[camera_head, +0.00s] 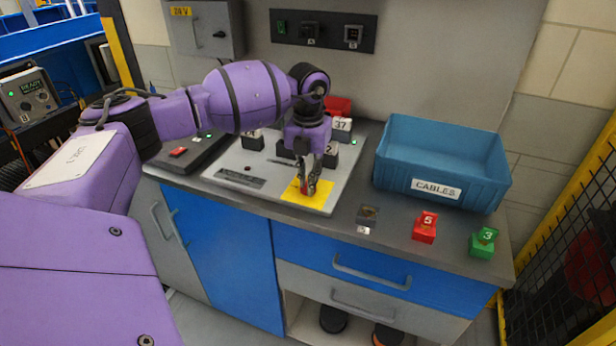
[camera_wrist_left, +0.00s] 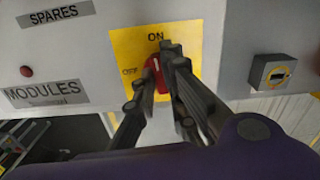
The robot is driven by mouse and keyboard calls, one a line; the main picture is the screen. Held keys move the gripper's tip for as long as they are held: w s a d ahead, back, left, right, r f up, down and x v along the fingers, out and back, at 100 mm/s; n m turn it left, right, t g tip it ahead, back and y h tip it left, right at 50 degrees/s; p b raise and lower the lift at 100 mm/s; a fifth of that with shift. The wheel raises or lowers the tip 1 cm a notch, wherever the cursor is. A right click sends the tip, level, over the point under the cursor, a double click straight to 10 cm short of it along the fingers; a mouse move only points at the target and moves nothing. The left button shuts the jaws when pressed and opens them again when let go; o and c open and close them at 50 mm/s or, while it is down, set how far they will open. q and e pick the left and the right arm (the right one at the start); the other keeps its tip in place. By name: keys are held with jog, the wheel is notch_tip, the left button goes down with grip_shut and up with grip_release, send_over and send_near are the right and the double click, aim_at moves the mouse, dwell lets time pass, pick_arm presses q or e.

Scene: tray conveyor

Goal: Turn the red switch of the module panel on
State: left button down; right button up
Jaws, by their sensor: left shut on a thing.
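The red switch (camera_wrist_left: 158,72) is a red rotary handle on a yellow plate (camera_wrist_left: 125,45) marked ON at the top and OFF at the left in the left wrist view. My left gripper (camera_wrist_left: 160,78) is shut on the switch, its dark fingers on either side of the handle and hiding part of it. In the head view the yellow plate (camera_head: 322,193) is at the front of the light grey module panel (camera_head: 222,166), and my left gripper (camera_head: 307,189) points down onto the switch there. The handle's exact angle is partly hidden. My right gripper is not in view.
A blue CABLES bin (camera_head: 480,160) stands right of the panel. A grey module (camera_head: 367,215), a red module (camera_head: 425,228) and a green module (camera_head: 484,241) sit along the counter's front edge. Numbered modules (camera_head: 342,127) stand at the panel's back.

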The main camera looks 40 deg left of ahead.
pick_arm(q)
jog(key=shift+m, duration=0.5)
jog(key=c, duration=1.8)
grip_release()
jog(key=shift+r, duration=0.2)
notch_tip(320, 180, up, 12)
jog(key=shift+f, duration=0.2)
